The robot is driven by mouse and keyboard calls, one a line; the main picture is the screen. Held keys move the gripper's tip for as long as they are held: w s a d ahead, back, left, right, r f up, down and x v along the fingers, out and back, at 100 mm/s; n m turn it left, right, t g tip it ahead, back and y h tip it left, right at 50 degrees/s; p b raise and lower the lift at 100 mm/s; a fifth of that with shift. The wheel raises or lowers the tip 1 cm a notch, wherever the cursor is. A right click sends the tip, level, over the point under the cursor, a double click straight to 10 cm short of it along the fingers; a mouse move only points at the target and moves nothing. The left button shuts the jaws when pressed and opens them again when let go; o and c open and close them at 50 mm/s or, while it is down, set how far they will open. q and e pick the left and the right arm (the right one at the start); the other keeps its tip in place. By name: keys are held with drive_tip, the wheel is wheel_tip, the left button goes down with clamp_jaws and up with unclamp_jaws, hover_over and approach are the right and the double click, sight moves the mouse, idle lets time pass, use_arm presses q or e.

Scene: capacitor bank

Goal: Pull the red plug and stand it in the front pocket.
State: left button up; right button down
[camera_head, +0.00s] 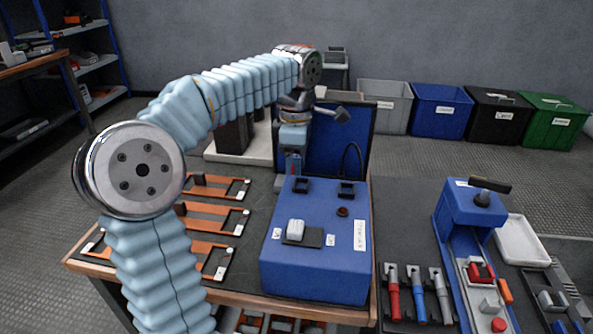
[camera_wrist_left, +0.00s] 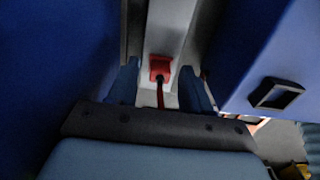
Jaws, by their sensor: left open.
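The red plug (camera_wrist_left: 160,68) sits on a pale grey upright strip in the left wrist view, with a dark red cord running from it. My left gripper (camera_wrist_left: 160,88) is open, its two blue fingers on either side of the plug and cord. I cannot tell if they touch it. In the head view my left gripper (camera_head: 293,150) points down behind the blue box. Two black-rimmed pockets (camera_head: 300,186) (camera_head: 347,189) stand on top of the blue box (camera_head: 318,262); one pocket also shows in the left wrist view (camera_wrist_left: 276,94). I cannot tell which is the front one. My right gripper is out of view.
A blue upright panel (camera_head: 338,140) stands behind the box, close to the gripper. A white block (camera_head: 296,229) and dark red knob (camera_head: 343,211) are on the box. Orange frames (camera_head: 215,187) lie left.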

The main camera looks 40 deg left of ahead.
use_arm(q)
drive_tip(key=shift+c, duration=0.3)
clamp_jaws()
drive_tip(key=shift+r+p, duration=2.05)
drive_tip(key=shift+p, duration=0.1)
drive_tip(key=shift+r, duration=0.95)
